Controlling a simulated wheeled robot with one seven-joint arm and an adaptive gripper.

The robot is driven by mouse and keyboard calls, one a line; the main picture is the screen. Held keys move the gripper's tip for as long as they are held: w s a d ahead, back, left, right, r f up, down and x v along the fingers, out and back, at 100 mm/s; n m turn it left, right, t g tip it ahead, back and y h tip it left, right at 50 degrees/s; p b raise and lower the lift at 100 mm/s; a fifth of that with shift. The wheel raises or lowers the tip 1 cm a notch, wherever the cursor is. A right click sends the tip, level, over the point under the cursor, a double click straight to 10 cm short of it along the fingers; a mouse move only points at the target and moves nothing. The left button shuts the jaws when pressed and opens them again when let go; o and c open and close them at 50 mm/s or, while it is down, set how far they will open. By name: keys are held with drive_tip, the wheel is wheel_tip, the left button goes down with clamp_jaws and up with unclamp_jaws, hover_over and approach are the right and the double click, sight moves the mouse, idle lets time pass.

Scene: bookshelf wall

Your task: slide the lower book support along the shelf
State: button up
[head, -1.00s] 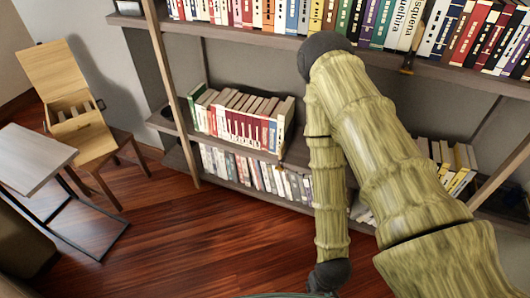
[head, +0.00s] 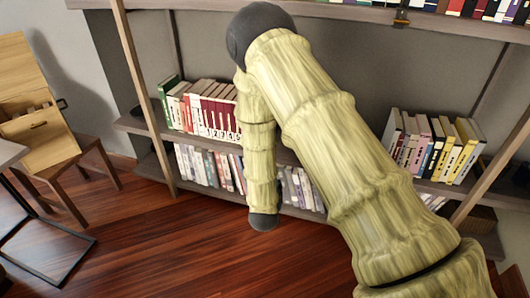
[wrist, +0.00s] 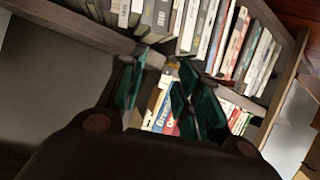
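In the wrist view my gripper (wrist: 162,62) shows as dark teal fingers spread apart, pointing at a shelf edge. A small brass-coloured piece (wrist: 173,66), apparently the lower book support, sits at that edge between the fingertips. I cannot tell whether either finger touches it. In the head view my arm hides the gripper and that support. An upper book support (head: 402,17) hangs on the edge of the upper shelf. The lower shelf (head: 135,124) carries a book row (head: 205,105) left of my arm.
More books (head: 432,145) lean on the right of the lower shelf, past a bare stretch. A bottom row (head: 208,165) stands below. The wooden floor (head: 190,240) in front is clear.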

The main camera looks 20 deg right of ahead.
drive_tip(key=w+a+r+m+t+h+b, duration=0.25)
drive_tip(key=w+r+t+h+b, duration=0.35)
drive_tip(key=w+b, duration=0.5)
drive_tip(key=w+d, duration=0.2)
drive_tip(key=w, duration=0.1)
drive_tip(key=w+d+g+y+b, duration=0.1)
drive_tip(key=w+d, duration=0.1)
drive_tip(key=w, duration=0.1)
drive_tip(key=w+d+m+g+b, duration=0.1)
drive_tip(key=w+d, duration=0.1)
drive_tip(key=w, duration=0.1)
drive_tip(key=shift+w+d+r, duration=0.1)
drive_tip(key=shift+w+r, duration=0.2)
drive_tip(key=shift+w, duration=0.05)
clamp_jaws()
